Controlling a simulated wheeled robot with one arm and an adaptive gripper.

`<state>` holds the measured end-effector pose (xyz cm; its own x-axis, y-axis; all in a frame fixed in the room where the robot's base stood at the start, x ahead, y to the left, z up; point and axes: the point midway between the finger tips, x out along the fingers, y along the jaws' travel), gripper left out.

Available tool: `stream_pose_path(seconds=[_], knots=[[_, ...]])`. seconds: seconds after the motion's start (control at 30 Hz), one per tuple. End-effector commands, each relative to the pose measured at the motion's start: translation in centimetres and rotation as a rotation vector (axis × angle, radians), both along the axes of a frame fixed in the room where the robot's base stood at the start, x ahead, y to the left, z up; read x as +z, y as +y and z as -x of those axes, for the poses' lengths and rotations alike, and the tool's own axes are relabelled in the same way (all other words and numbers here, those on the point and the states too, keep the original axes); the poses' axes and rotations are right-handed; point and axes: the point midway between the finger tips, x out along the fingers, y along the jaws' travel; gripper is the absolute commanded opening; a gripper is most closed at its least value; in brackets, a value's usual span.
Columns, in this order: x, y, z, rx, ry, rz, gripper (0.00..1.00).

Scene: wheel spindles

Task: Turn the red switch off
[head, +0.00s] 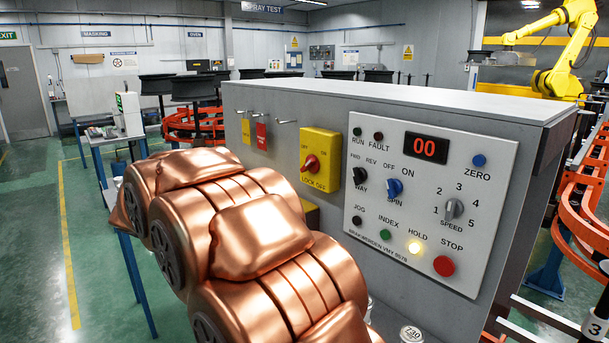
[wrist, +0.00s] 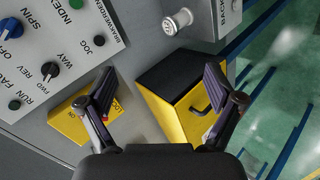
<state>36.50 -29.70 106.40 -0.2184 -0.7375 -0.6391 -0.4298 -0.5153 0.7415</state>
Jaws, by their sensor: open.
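The red switch (head: 311,163) is a rotary knob on a yellow plate (head: 321,143) marked LOCK OFF, on the grey cabinet's front. Its red handle slants toward the lower left; small labels above the knob are hard to read.
Right of the switch is a white control panel (head: 428,200) with knobs, buttons and a display. Red and yellow tags (head: 262,136) hang on hooks to its left. A yellow box (wrist: 165,110) with a black top and handle shows between my fingers.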

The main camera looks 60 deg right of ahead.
Motion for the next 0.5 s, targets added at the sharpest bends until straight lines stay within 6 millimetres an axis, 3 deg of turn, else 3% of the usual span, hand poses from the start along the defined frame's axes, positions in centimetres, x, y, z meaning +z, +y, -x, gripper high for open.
stream_pose_path(seconds=[0.1,0.3,0.5], knots=[[1.5,-4.8,-2.6,-0.060,-0.046,0.163,0.92],[5.1,-11.9,-6.5,-0.128,-0.145,0.441,0.92],[8.2,-16.6,-9.3,-0.159,-0.235,0.665,0.92]])
